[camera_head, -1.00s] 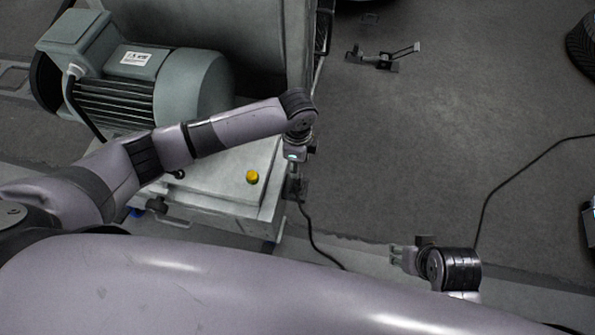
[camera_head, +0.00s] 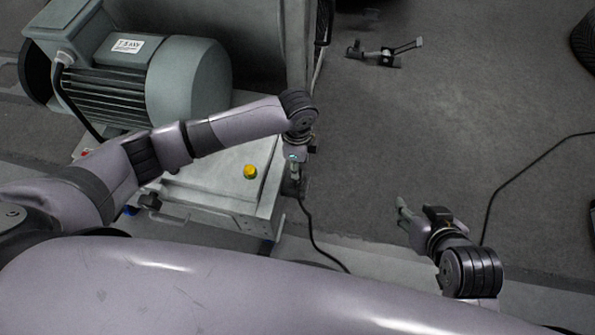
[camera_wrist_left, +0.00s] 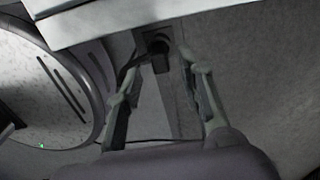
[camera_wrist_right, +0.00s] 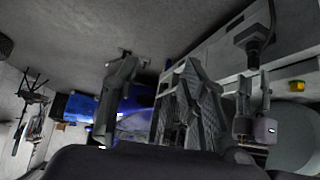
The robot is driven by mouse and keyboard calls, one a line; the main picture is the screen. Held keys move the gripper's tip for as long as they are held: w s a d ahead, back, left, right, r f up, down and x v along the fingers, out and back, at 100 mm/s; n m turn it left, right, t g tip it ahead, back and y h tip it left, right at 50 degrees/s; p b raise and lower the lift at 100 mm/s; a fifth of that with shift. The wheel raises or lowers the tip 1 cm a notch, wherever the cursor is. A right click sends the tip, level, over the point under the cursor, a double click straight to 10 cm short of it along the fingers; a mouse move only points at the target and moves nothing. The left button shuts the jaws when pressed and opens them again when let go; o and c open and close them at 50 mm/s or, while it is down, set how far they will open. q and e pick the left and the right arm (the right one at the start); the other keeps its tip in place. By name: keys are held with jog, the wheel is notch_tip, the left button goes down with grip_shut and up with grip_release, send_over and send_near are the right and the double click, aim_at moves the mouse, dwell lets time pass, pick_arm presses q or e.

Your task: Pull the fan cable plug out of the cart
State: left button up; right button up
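The black fan cable plug (camera_wrist_left: 158,55) sits at the side of the grey cart (camera_head: 222,182), with its cable hanging down. It also shows in the right wrist view (camera_wrist_right: 250,38). My left gripper (camera_wrist_left: 162,85) is open, its two fingers pointing toward the plug from either side, with the plug around and just beyond the fingertips. Contact cannot be told. In the head view my left gripper (camera_head: 292,178) is beside the cart's right edge and largely covers the plug. My right gripper (camera_head: 402,212) is to the right of the cart, open and empty above the floor.
A large grey motor (camera_head: 145,80) stands on the cart behind my left arm. A yellow button (camera_head: 250,171) is on the cart's top. A black cable (camera_head: 530,165) lies on the floor at right. A small black stand (camera_head: 383,54) is at the back. Floor between is clear.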

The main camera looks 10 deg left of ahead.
pick_arm(q)
jog(key=shift+f+b, duration=0.45)
jog(key=shift+f, duration=0.05)
notch_tip(320, 180, down, 2)
jog(key=shift+f+b, duration=0.2)
jog(key=shift+b, duration=0.1)
jog(key=shift+f, duration=0.75)
pick_arm(e)
jog(key=w+a+r+t+y, duration=0.1)
jog(key=w+a+r+t, duration=0.1)
jog(key=w+r+t, duration=0.3)
jog(key=shift+w+a+r+y, duration=0.35)
jog(key=shift+w+r, duration=0.15)
jog(key=shift+w, duration=0.25)
pick_arm(q)
grip_shut()
jog(key=shift+r, duration=0.1)
pick_arm(e)
jog(key=shift+s+d+f, duration=0.15)
jog(key=shift+s+f, duration=0.05)
jog(key=shift+f, duration=0.2)
jog(key=shift+s+d+f+g, duration=0.15)
jog(key=shift+s+f+g, duration=0.25)
jog(key=shift+g, duration=0.1)
